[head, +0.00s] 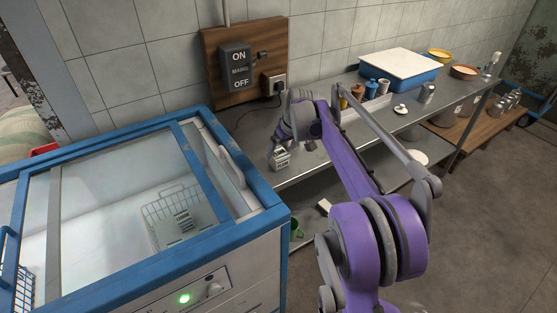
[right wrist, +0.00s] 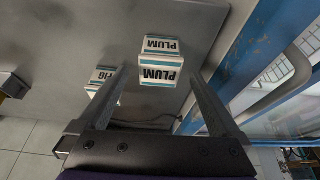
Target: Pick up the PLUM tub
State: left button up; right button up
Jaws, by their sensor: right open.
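The PLUM tub (right wrist: 160,65) is a small white box with a teal stripe and dark lettering on two faces, seen in the right wrist view. It stands on the grey metal counter. My right gripper (right wrist: 157,82) is open and empty, with the tub ahead of and between its fingertips; I cannot tell the exact gap. The FIG tub (right wrist: 103,76) is beside it, partly hidden by the left finger. In the head view my right gripper (head: 293,142) is over the counter, near a white tub (head: 280,159) whose label is too small to read. My left gripper is out of view.
A blue-rimmed chest freezer (head: 248,215) with a glass top stands left of the counter (head: 335,145); its edge is close to the tubs. A mains switch board (head: 245,65) is on the wall behind. A blue tray with a white lid (head: 402,65), jars and bowls stand farther right.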

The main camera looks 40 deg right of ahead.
aim_at(279, 153)
jog(key=x, duration=0.5)
jog(key=shift+w+r, duration=0.15)
jog(key=shift+w, duration=0.05)
jog(key=shift+c, duration=0.3)
jog(key=shift+r, duration=0.1)
jog(key=c, duration=1.4)
